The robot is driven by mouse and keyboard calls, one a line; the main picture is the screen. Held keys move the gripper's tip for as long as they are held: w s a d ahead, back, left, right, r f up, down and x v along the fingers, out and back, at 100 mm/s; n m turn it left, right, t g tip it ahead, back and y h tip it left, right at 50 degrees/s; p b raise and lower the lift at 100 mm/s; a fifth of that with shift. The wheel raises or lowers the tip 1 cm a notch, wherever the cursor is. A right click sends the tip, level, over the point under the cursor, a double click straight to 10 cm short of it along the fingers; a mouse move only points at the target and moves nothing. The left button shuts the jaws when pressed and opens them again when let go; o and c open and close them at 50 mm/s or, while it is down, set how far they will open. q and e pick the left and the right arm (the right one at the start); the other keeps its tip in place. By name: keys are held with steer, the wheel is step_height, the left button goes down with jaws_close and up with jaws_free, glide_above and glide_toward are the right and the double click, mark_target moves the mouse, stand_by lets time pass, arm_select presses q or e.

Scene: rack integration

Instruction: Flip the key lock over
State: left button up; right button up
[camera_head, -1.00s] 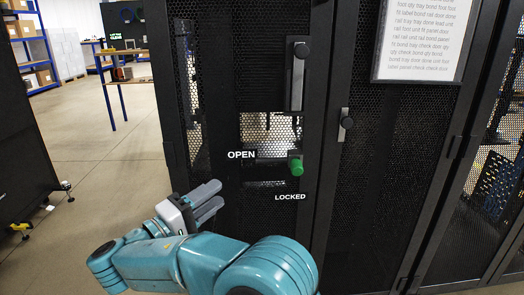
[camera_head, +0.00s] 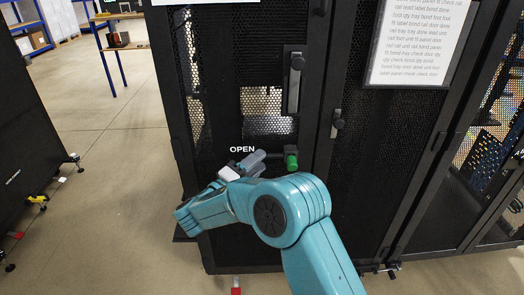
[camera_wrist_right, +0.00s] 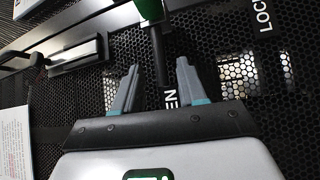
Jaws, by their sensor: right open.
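The key lock has a green end (camera_head: 291,161) and a dark shaft, and it sits on the black perforated cabinet door (camera_head: 225,60). The word OPEN (camera_head: 242,149) is left of it in the head view. In the right wrist view the green end (camera_wrist_right: 150,9) is at the top, with the dark shaft (camera_wrist_right: 157,58) below it. My right gripper (camera_head: 262,156) is open, just left of the green end. In the wrist view its fingers (camera_wrist_right: 157,75) lie on either side of the shaft, and I see no clear contact. My left gripper is out of view.
A dark door handle (camera_head: 294,80) stands above the lock, and a smaller latch (camera_head: 337,122) is on the door to the right. A paper sheet (camera_head: 413,40) hangs on that door. Open floor (camera_head: 110,170) lies to the left.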

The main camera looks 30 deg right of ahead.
mark_target(276, 154)
steer(key=shift+p+x, duration=0.3)
steer(key=shift+x, duration=0.9)
steer(key=shift+w, duration=0.1)
jaws_close()
steer(key=shift+f, duration=0.1)
